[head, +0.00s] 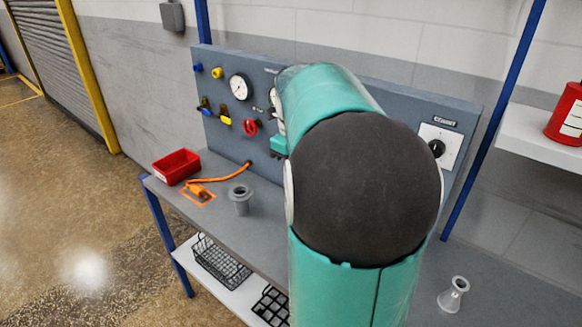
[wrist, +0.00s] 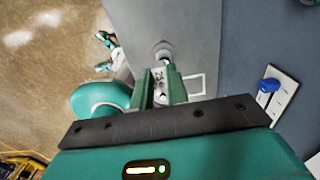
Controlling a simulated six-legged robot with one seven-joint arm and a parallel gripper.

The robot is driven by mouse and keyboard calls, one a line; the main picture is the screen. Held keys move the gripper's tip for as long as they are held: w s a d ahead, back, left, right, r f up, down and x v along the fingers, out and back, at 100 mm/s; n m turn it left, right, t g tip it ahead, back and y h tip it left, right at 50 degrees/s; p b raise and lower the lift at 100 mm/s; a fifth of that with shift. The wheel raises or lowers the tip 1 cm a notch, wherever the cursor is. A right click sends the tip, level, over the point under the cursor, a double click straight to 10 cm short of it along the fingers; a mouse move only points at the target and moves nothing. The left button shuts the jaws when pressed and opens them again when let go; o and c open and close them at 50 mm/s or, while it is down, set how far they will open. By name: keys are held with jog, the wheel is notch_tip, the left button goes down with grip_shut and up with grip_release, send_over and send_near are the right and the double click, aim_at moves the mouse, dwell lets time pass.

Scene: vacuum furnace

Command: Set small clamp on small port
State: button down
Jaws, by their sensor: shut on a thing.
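My gripper (wrist: 160,88) is in the wrist view, its two green fingers shut on a small silvery metal piece (wrist: 160,75), which looks like the small clamp. The fingers cover part of it. A round pale metal fitting (wrist: 163,52), perhaps the small port, shows just beyond the fingertips. I cannot tell whether the clamp touches it. In the head view my arm hides the gripper, the clamp and the middle of the bench. A grey flanged fitting (head: 240,200) stands upright on the bench left of my arm, and a pale flared fitting (head: 453,295) stands to the right.
The back panel (head: 215,130) carries a gauge (head: 239,87) and valves. Wire baskets (head: 220,261) sit on the lower shelf. A blue part (wrist: 268,85) is at right in the wrist view.

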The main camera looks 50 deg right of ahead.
jog(key=shift+w+f, duration=0.25)
jog(key=shift+f, duration=0.25)
jog(key=shift+s+f, duration=0.3)
jog(key=shift+f, duration=0.05)
jog(key=shift+w+f, duration=0.15)
jog(key=shift+f, duration=0.85)
notch_tip(320, 180, down, 11)
jog(key=shift+r, duration=0.15)
dwell(0.8)
dwell(0.5)
jog(key=c, duration=1.3)
grip_release()
